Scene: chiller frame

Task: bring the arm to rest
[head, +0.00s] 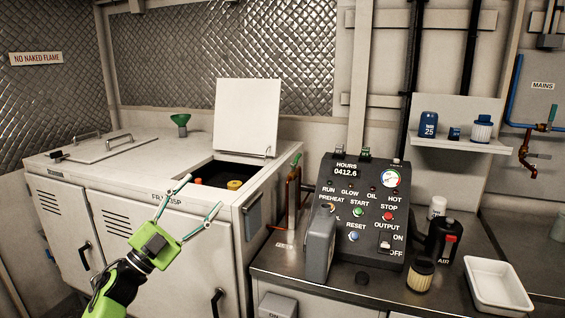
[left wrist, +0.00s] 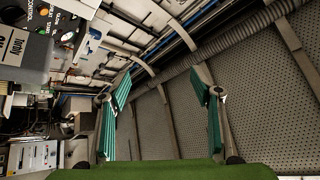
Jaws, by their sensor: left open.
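My left gripper (head: 199,203) is green with teal finger pads. In the head view it is raised in front of the white cabinet, with its fingers spread apart and nothing between them. My right gripper does not show in either view.
The white cabinet (head: 70,203) has an open hatch with its lid (head: 246,118) upright. A shelf (head: 460,143) holds small items.

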